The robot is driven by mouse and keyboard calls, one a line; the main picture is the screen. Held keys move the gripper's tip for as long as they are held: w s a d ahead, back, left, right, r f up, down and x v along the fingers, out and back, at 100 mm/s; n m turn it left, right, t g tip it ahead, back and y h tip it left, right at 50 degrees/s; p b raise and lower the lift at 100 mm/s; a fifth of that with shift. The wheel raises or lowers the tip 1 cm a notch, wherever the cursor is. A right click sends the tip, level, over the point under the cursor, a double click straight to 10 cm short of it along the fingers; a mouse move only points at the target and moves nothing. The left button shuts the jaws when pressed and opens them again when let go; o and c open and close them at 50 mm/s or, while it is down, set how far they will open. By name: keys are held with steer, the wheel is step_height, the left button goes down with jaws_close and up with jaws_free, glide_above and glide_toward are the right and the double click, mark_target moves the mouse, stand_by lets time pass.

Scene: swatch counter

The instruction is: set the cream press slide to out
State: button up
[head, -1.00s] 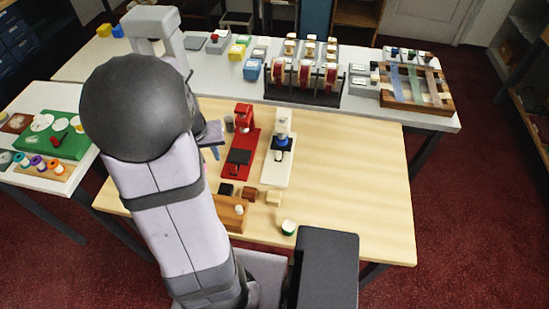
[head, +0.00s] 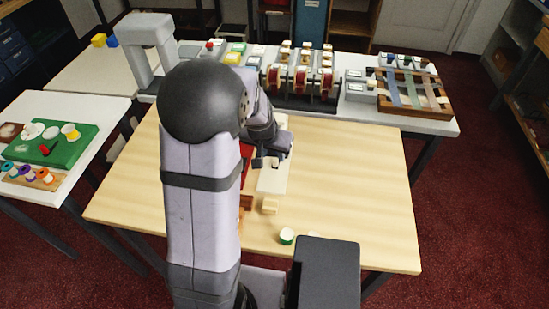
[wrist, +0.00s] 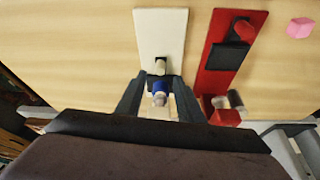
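The cream press shows in the wrist view as a pale base plate (wrist: 160,30) with a blue part (wrist: 160,87) and a small cream block at its near end. My gripper (wrist: 158,98) is open there, with one dark finger on each side of the blue part. I cannot tell whether the fingers touch it. In the head view my gripper (head: 274,160) is over the cream press (head: 271,184), and my arm hides most of the press's upright part. The slide's position cannot be made out.
A red press (wrist: 220,60) stands close beside the cream one. A pink block (wrist: 300,28) lies beyond it.

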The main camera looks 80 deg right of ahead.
mark_target(275, 160)
steer(key=shift+x, duration=2.7)
jaws_close()
